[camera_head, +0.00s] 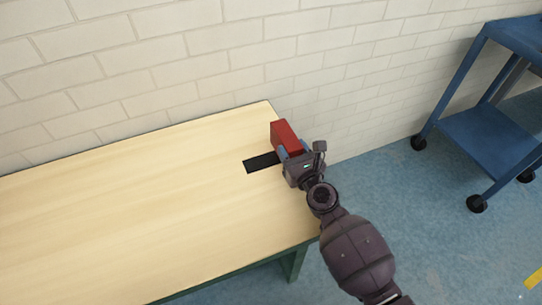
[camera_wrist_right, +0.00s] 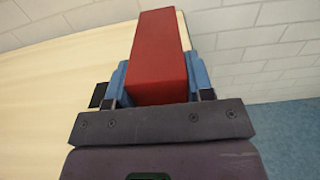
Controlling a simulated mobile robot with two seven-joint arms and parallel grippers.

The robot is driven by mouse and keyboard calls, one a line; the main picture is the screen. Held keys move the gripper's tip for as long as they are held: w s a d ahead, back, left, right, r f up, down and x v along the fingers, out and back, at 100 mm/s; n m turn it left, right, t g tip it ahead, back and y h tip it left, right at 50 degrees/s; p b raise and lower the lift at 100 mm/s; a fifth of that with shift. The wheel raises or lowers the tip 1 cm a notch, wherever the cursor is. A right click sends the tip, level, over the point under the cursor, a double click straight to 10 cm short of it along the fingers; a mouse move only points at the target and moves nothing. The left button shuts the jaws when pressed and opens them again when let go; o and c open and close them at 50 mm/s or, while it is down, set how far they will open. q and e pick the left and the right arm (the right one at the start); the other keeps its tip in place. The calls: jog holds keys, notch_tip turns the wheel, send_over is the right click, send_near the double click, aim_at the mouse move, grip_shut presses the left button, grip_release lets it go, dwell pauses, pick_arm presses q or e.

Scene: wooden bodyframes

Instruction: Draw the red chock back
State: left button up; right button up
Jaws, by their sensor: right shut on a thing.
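The red chock (camera_head: 285,134) is a block at the right end of the wooden table, near the wall. In the right wrist view the chock (camera_wrist_right: 158,58) stretches away from between the two blue fingers. My right gripper (camera_head: 282,150) is shut on it, one finger on each side; its fingers also show in the wrist view (camera_wrist_right: 158,88). The gripper hides the chock's near end. I cannot tell whether the chock touches the table. My left gripper is in neither view.
A black strip (camera_head: 261,163) lies on the table (camera_head: 130,215) just left of the gripper. The rest of the visible tabletop is bare. A white brick wall (camera_head: 160,60) runs behind the table. A blue wheeled cart (camera_head: 487,140) stands on the blue floor at the right.

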jog(key=shift+w+d, duration=0.25)
jog(key=shift+d, duration=0.5)
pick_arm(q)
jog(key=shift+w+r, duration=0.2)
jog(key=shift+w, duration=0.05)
pick_arm(e)
jog(key=shift+d, duration=0.1)
jog(key=o, duration=1)
jog(key=shift+o, duration=1.4)
jog(key=shift+d, duration=0.15)
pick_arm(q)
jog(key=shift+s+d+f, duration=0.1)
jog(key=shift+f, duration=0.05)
